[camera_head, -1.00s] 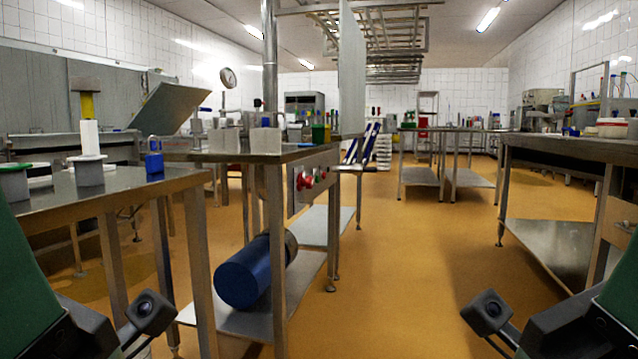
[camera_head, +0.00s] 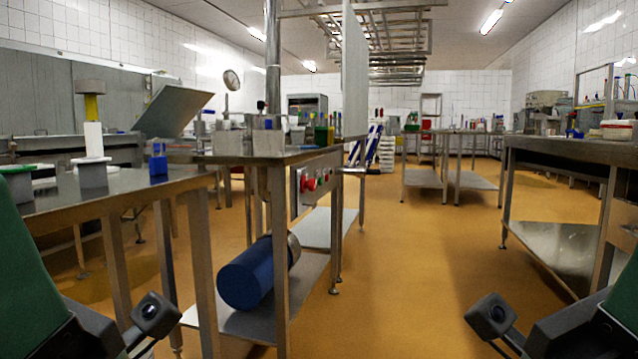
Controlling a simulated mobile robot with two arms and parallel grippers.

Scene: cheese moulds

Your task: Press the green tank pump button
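A grey control panel (camera_head: 317,182) is on the end of the middle steel table. It carries a red round button (camera_head: 309,184) and other small controls beside it. I cannot make out a green button clearly at this size. My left arm (camera_head: 60,325) comes in at the lower left and ends in a dark block with a round lens. My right arm (camera_head: 570,325) does the same at the lower right. Both are well short of the panel and touch nothing. The fingers of both grippers are out of view.
A blue cylinder (camera_head: 246,277) lies on the lower shelf under the middle table. A steel table (camera_head: 570,150) stands at the right. The orange floor (camera_head: 410,270) between is clear.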

